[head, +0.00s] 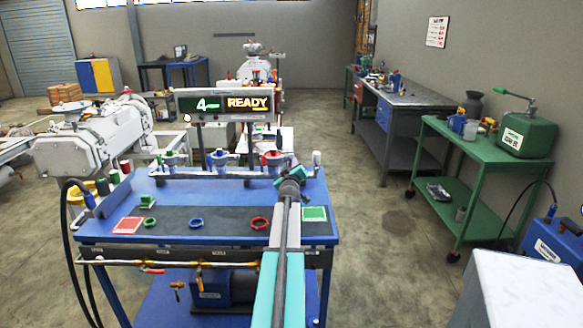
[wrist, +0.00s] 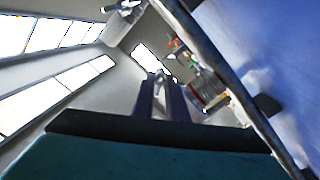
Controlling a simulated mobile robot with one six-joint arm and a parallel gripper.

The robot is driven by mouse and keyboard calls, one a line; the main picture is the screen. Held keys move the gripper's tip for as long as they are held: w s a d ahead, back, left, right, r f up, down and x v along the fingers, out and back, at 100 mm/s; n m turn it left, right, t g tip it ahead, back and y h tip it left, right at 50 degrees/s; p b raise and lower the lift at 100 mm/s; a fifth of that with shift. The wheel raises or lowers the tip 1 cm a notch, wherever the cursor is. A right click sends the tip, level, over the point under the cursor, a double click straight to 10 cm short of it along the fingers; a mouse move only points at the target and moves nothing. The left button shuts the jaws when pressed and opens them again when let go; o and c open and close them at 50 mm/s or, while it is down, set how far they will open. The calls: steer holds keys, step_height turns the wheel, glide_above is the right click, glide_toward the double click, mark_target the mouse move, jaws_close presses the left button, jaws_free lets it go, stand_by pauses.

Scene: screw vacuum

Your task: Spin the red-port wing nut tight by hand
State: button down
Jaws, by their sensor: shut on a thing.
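The red port (head: 272,158) stands at the right of the pipe along the back of the blue bench (head: 325,232). The blue port (head: 218,158) and green port (head: 171,159) stand to its left. My gripper (head: 286,180) is at the red port, just in front of it and to the right. It is shut on the red-port wing nut, though my wrist hides the nut and the exact contact. In the wrist view, my two dark fingers (wrist: 161,88) are close together, with a small pale piece between their tips.
A red ring (head: 260,223), a blue ring (head: 196,223) and a green ring (head: 149,222) lie on the dark mat. A display (head: 224,104) reading "4" and "READY" stands behind the ports. A green cart (head: 478,158) is at the right.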

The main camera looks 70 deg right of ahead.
steer(key=m+b, duration=0.1)
steer(key=m, duration=1.2)
stand_by(0.5)
steer(key=c, duration=1.8)
jaws_free()
steer(key=shift+w, duration=0.1)
steer(key=shift+a, duration=0.1)
steer(key=v, duration=1.3)
steer(key=shift+a+b, duration=0.3)
steer(key=shift+b, duration=0.05)
